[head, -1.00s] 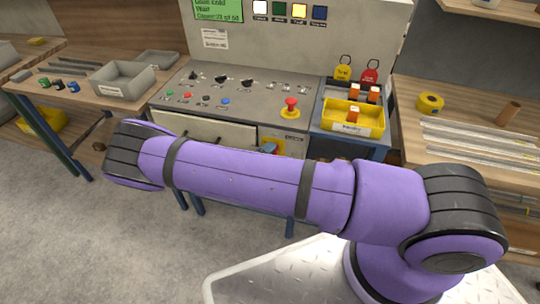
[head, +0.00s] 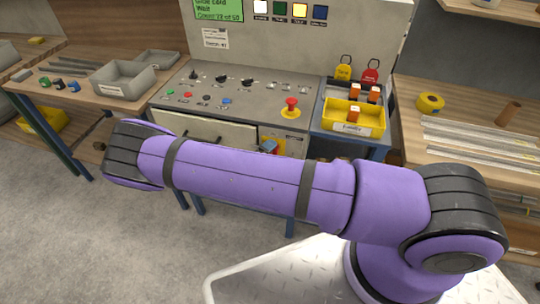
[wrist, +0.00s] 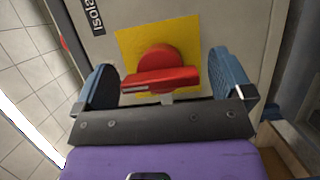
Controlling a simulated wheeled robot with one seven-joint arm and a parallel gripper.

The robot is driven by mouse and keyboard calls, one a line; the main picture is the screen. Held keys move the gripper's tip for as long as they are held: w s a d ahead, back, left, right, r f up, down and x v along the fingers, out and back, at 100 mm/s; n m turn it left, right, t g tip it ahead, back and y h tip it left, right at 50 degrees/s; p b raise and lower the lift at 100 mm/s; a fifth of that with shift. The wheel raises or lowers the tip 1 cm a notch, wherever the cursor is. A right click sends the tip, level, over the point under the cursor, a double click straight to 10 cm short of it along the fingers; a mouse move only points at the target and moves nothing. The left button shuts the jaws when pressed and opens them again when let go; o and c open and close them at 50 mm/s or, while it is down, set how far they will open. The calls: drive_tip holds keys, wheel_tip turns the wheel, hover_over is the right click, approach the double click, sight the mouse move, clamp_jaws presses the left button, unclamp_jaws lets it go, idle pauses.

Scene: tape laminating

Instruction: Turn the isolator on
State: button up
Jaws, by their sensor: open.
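The isolator is a red rotary handle (wrist: 158,72) on a yellow square plate (wrist: 130,43), below a partly visible black "Isola..." label (wrist: 95,15). Its bar lies roughly crosswise in the wrist view, with a pale mark at its left end. My gripper (wrist: 163,68) is open, with one blue finger on each side of the handle. Gaps show between the fingers and the bar. In the head view the yellow plate (head: 266,137) is on the lower front of the machine. My forearm and gripper hide much of that area.
The control panel (head: 255,106) carries knobs, coloured buttons and a red emergency stop (head: 291,104) above the isolator. A yellow bin (head: 352,120) stands to the right. Benches flank the machine, with a grey tray (head: 122,80) on the left one. Floor is clear at the left.

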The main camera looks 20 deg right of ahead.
drive_tip(key=v, duration=1)
drive_tip(key=shift+s+a, duration=0.2)
drive_tip(key=shift+a, duration=0.15)
drive_tip(key=shift+r, duration=0.1)
drive_tip(key=s+d+r+m+g+y, duration=0.1)
drive_tip(key=d+r+m+g+y, duration=0.2)
drive_tip(key=r, duration=0.8)
drive_tip(key=s+d+r+m+g+y, duration=0.1)
drive_tip(key=d+r+g+y, duration=0.25)
drive_tip(key=r, duration=0.75)
drive_tip(key=s+d+r+m+g+y, duration=0.1)
drive_tip(key=d+r+m+g+y, duration=0.2)
drive_tip(key=r, duration=0.8)
drive_tip(key=s+d+r+t+y, duration=0.2)
drive_tip(key=s+d+r, duration=0.1)
drive_tip(key=s+r, duration=0.6)
drive_tip(key=s+d+r+t+y, duration=0.3)
drive_tip(key=s+r, duration=0.7)
drive_tip(key=s, duration=0.1)
drive_tip(key=shift+s+d+r+n+y, duration=0.25)
drive_tip(key=shift+s+n+y, duration=0.1)
drive_tip(key=shift+s+n, duration=0.05)
